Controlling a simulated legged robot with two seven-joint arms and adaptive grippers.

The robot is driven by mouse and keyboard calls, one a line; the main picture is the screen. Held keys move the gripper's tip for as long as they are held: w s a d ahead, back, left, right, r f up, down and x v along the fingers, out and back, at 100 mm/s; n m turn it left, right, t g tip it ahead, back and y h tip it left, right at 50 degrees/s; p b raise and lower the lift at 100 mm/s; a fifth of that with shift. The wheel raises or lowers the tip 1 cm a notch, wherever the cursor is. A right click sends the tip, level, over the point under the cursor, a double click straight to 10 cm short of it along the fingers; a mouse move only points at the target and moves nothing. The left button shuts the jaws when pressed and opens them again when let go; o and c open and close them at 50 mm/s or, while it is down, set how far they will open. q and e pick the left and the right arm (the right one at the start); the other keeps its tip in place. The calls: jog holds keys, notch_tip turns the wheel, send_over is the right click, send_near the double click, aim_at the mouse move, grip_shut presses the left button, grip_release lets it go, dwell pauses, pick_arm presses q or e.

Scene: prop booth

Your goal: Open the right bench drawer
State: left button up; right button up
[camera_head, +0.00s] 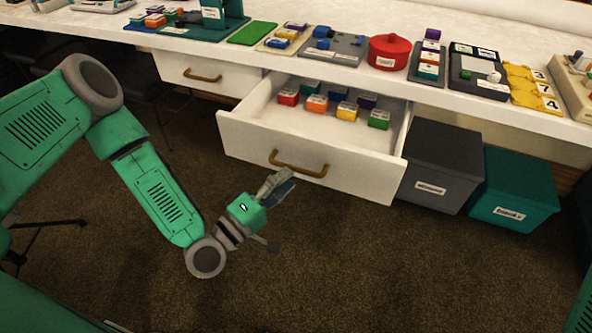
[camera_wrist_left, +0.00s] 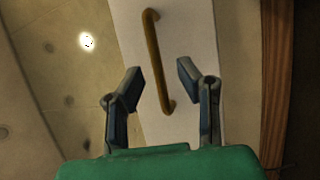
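The right bench drawer (camera_head: 315,162) is pulled out from the white bench in the head view, with its inside showing. Its brass handle (camera_head: 299,164) is on the white front, and the handle also shows in the left wrist view (camera_wrist_left: 157,60). My left gripper (camera_head: 281,184) is just below and in front of the handle. The handle lies beyond the fingertips, apparently untouched. My right gripper is not in view.
Several coloured blocks (camera_head: 346,111) lie in the drawer. The left drawer (camera_head: 208,73) is closed. A grey bin (camera_head: 440,165) and a teal bin (camera_head: 513,188) stand right of the open drawer. Labelled props, including a red pot (camera_head: 389,52), line the benchtop. Open carpet lies in front.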

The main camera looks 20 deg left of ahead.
pick_arm(q)
jog(key=v, duration=0.8)
jog(key=shift+a, duration=0.15)
jog(key=shift+f, duration=0.1)
jog(key=s+d+f+m+g+y+p, duration=0.1)
jog(key=s+d+f+m+g+p, duration=0.3)
jog(key=s+d+f+m+g, duration=0.5)
jog(key=s+a+r+m+g+y+p, duration=0.1)
jog(key=s+a+m+g+y, duration=0.1)
jog(key=a, duration=0.6)
jog(key=s+a+r+m+g+y+p, duration=0.1)
jog(key=s+a+r+g+y+p, duration=0.1)
jog(key=s+a+g+y, duration=0.3)
jog(key=a+g, duration=0.1)
jog(key=a, duration=0.1)
jog(key=shift+s+a+m+g, duration=0.3)
jog(key=shift+s+a+m, duration=0.05)
jog(key=shift+a+m, duration=0.05)
